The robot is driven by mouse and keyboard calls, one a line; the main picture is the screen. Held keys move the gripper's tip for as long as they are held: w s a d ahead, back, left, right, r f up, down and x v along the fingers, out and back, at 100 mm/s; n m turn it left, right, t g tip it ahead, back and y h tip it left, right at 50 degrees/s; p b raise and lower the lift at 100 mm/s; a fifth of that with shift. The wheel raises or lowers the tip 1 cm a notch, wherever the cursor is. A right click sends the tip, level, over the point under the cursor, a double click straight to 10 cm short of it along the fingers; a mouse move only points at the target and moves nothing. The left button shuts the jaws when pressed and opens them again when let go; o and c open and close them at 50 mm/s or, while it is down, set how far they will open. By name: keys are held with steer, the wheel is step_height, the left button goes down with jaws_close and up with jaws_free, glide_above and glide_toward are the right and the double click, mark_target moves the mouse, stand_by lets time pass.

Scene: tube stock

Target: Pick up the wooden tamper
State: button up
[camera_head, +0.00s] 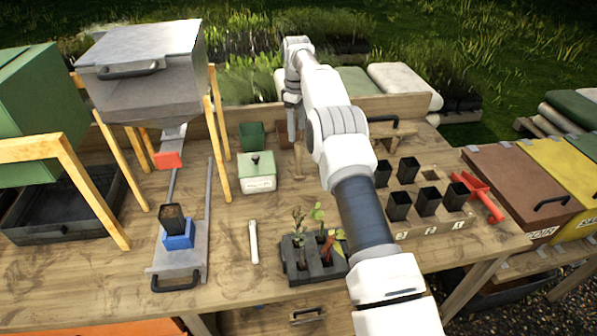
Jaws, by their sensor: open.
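My gripper (295,138) points down over the back middle of the wooden bench, beyond the arm's bend; it is small here and its jaws are open. A brown wooden piece (287,163) shows just below and beside it, partly hidden by my gripper; it may be the wooden tamper, but its shape is unclear. I cannot tell whether the gripper touches it. Another wooden piece with a dark bar (390,131) stands behind my forearm to the right, partly hidden.
A green-and-white box (257,174) and a green pot (252,135) stand left of my gripper. A metal hopper (145,85) on wooden legs is further left. A seedling tray (298,272), white tube (253,242), black pots (428,202) and red tool (482,197) occupy the bench.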

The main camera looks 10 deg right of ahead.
mark_target(297, 144)
step_height(297, 144, down, 6)
steer(key=shift+r, duration=0.1)
steer(key=shift+w+d+f+p, duration=0.15)
steer(key=shift+f+p, duration=0.15)
steer(key=shift+f, duration=1.05)
steer(key=shift+w+d+f+p, duration=0.1)
steer(key=shift+f+p, duration=0.15)
steer(key=shift+f, duration=1.05)
jaws_close()
